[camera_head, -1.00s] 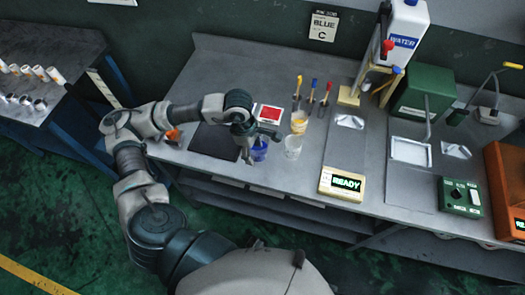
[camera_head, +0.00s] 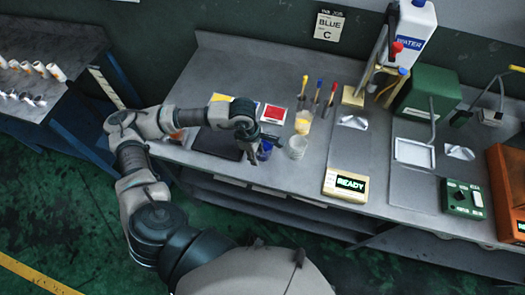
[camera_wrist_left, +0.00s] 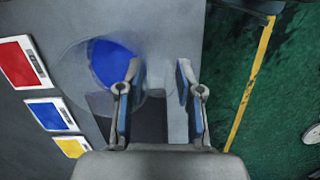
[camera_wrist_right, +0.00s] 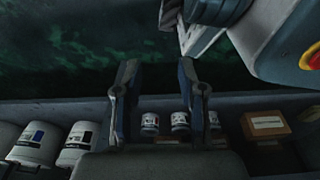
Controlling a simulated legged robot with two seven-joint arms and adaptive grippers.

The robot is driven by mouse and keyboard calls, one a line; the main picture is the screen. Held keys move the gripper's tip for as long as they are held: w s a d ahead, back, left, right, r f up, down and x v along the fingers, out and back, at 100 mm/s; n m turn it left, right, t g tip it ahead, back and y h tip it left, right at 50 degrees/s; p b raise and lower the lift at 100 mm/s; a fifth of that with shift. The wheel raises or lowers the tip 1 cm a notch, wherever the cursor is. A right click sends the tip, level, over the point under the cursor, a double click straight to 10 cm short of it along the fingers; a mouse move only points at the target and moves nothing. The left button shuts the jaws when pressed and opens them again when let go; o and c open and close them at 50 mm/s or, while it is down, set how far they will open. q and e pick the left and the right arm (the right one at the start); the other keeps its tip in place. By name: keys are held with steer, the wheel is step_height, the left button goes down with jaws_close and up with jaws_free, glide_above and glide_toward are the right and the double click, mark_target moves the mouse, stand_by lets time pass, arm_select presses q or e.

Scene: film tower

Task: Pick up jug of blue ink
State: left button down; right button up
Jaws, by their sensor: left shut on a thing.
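The jug of blue ink (camera_head: 265,151) stands on the bench, a clear vessel with deep blue ink in it. It also shows in the left wrist view (camera_wrist_left: 110,62), beside and partly behind the left-hand finger. My left gripper (camera_head: 254,154) is at the jug's left side, shut on it, with a gap between the fingers (camera_wrist_left: 157,85). The exact part between the fingers is hard to make out. My right gripper (camera_wrist_right: 155,80) is open and empty in the right wrist view.
A clear beaker (camera_head: 295,146) stands close to the jug's right, with a yellow-filled beaker (camera_head: 303,121) behind it. Yellow, blue and red cards (camera_head: 273,114) lie behind. A READY box (camera_head: 346,185) is farther right. A dark mat (camera_head: 212,143) lies left.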

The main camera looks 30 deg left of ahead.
arm_select(q)
steer(key=shift+s+a+f, duration=0.15)
steer(key=shift+a+f, duration=0.1)
steer(key=shift+a, duration=0.35)
steer(key=shift+d+r, duration=0.2)
steer(key=shift+d, duration=0.05)
steer(key=s+d+r+p, duration=0.4)
steer(key=s+d+p, duration=0.5)
steer(key=s+d, duration=0.2)
steer(key=shift+s+d+r, duration=0.2)
steer(key=shift+d+r, duration=0.2)
steer(key=shift+d, duration=0.1)
arm_select(e)
steer(key=s+d+r, duration=0.1)
steer(key=s, duration=1)
steer(key=shift+s+d+g, duration=0.3)
steer(key=shift+s, duration=0.05)
